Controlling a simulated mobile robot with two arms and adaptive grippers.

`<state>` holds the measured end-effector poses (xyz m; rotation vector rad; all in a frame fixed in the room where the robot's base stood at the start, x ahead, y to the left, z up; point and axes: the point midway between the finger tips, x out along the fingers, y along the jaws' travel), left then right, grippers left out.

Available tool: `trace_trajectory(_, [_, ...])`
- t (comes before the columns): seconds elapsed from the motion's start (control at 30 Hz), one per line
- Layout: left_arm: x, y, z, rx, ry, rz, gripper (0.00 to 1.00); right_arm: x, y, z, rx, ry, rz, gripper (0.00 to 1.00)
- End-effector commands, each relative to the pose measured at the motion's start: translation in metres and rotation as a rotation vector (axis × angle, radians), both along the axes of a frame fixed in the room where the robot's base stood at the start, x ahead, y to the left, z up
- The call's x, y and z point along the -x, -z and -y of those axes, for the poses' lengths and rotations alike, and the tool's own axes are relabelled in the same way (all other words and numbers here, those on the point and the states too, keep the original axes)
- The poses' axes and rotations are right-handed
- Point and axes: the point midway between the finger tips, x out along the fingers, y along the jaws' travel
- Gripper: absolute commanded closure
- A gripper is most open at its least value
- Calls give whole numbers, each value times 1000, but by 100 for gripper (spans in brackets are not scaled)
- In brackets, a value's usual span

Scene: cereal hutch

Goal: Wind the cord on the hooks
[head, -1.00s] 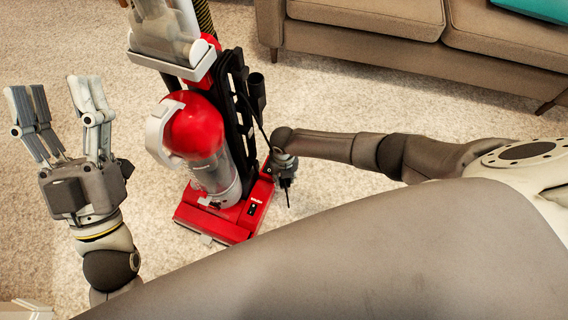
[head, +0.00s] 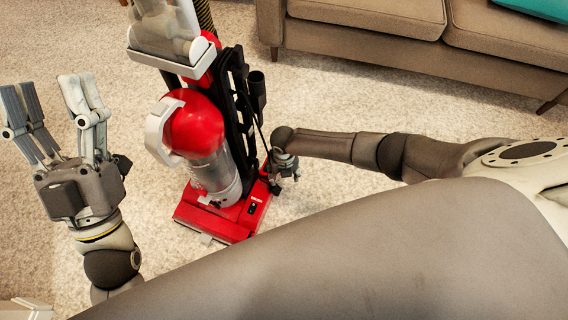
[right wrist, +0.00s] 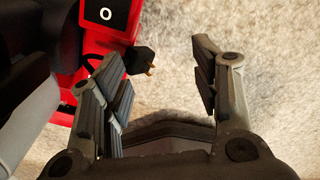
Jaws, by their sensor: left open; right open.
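A red upright vacuum cleaner (head: 196,128) stands on the carpet. A thin black cord (head: 262,138) hangs along its black rear spine (head: 238,92). The cord hooks cannot be told apart from the other black parts there. In the right wrist view a black plug (right wrist: 139,60) with metal prongs sits by the red base (right wrist: 108,18), close to the left finger's tip. My left gripper (head: 52,98) is open and empty, left of the vacuum.
A brown sofa (head: 365,28) with a teal cushion (head: 535,8) stands at the back right. Light carpet (head: 350,95) lies clear between sofa and vacuum. A white object (head: 25,308) shows at the bottom left corner. My own grey body hides the lower right.

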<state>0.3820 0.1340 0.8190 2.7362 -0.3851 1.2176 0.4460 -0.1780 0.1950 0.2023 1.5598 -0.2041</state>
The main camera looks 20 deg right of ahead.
Motion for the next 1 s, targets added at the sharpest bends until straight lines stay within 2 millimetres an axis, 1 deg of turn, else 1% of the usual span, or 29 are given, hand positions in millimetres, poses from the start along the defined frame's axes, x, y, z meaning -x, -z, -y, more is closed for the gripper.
trace_trajectory(0.23, [0, 0, 0, 0, -1, -1, 44, 0, -1, 0, 0, 0, 0, 44])
trace_trajectory(0.37, [0, 0, 0, 0, -1, -1, 44, -1, -8, 0, -1, -1, 0, 44])
trace_trajectory(0.57, [0, 0, 0, 0, 0, -1, 44, 0, -33, 1, 1, -1, 2, 44])
trace_trajectory(0.8, [0, 0, 0, 0, 0, -1, 44, -1, -74, 0, -1, -1, 3, 44])
trace_trajectory(1.0, [0, 0, 0, 0, 0, -1, 44, -1, -103, 0, -1, -1, 2, 44])
